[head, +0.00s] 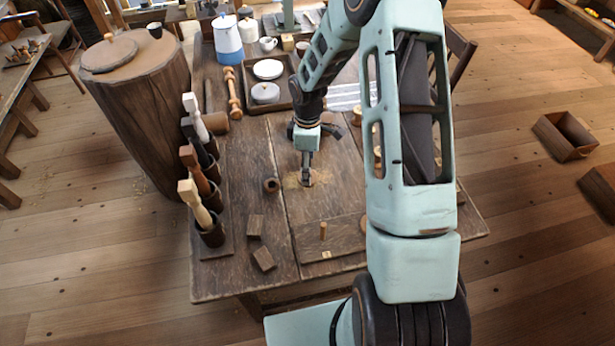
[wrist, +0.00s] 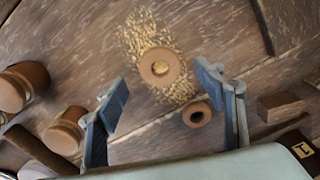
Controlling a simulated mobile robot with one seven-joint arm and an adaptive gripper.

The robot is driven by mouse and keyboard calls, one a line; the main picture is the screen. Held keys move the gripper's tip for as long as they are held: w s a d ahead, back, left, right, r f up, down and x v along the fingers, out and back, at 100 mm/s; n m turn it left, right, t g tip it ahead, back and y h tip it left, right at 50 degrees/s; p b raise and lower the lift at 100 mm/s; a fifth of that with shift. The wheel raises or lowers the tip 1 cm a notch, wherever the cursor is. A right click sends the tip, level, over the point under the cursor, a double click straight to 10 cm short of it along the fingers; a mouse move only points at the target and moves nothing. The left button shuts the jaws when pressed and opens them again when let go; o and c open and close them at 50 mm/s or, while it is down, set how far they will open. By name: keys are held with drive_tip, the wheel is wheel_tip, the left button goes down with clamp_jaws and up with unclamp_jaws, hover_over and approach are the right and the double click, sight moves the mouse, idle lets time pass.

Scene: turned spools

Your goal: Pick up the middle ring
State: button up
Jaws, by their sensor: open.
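A light-brown wooden ring (wrist: 148,72) lies flat on a patch of wood shavings on the table, ahead of my fingertips in the wrist view. A smaller, darker ring-like piece (wrist: 197,115) lies near the right finger; in the head view it shows (head: 271,185) left of my gripper. My gripper (wrist: 163,90) is open and empty, one finger either side of the view. In the head view my gripper (head: 306,180) points down over the shavings and hides most of the ring there. Another round wooden piece (head: 364,224) is partly hidden by my arm.
Two brown turned pieces (wrist: 22,86) stand at the left of the wrist view. A tool rack (head: 214,240) lines the table's left edge.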

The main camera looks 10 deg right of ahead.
drive_tip(key=shift+f, duration=1.9)
drive_tip(key=shift+c, duration=0.3)
drive_tip(key=c, duration=1)
